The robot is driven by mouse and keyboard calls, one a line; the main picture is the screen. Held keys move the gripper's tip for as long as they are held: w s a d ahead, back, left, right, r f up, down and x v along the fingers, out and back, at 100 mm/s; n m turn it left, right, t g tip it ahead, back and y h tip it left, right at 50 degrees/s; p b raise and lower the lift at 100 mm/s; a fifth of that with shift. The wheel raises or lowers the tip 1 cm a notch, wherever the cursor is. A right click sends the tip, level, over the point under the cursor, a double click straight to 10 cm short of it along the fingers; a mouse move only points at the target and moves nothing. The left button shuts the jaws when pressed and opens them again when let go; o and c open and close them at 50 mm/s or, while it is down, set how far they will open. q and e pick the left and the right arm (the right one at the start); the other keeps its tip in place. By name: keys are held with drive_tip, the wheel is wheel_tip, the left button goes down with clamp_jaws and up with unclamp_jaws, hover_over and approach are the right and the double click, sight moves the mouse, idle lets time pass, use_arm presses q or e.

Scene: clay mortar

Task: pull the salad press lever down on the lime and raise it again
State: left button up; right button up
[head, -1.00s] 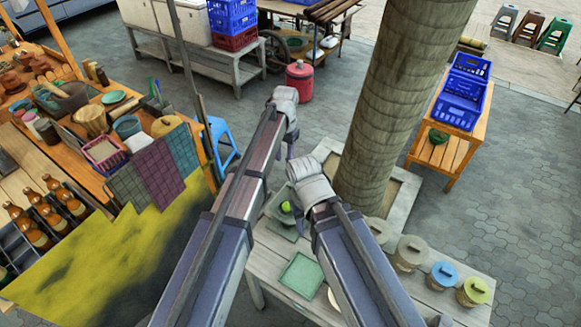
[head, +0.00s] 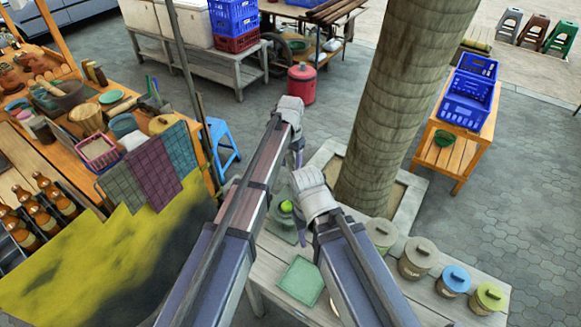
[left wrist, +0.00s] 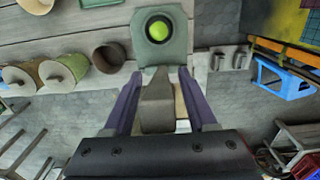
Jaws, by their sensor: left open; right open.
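The green lime (head: 286,206) sits in the grey-green salad press (head: 281,229) on the wooden table, partly behind my arms. In the left wrist view the lime (left wrist: 158,29) rests in the round cup of the press (left wrist: 176,48). A grey-brown piece, apparently the press lever (left wrist: 158,108), lies between the purple fingers of my left gripper (left wrist: 158,92), which is open. In the head view my left gripper (head: 298,152) is above and behind the press. My right gripper (head: 304,222) is open beside the press; its fingertips are mostly hidden by its own wrist.
A flat green tray (head: 300,281) lies on the table (head: 367,281). Lidded pots, including a blue-lidded one (head: 453,279), stand along its right side. A thick trunk (head: 404,110) rises behind the table. A blue stool (head: 222,146) stands left of it.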

use_arm(q)
drive_tip(key=shift+s+a+r, duration=0.15)
drive_tip(key=shift+s+a, duration=0.05)
drive_tip(key=shift+s, duration=0.05)
drive_tip(key=shift+c, duration=0.2)
drive_tip(key=shift+w+d, duration=0.1)
drive_tip(key=shift+w, duration=0.05)
drive_tip(key=c, duration=0.4)
clamp_jaws()
idle(0.4)
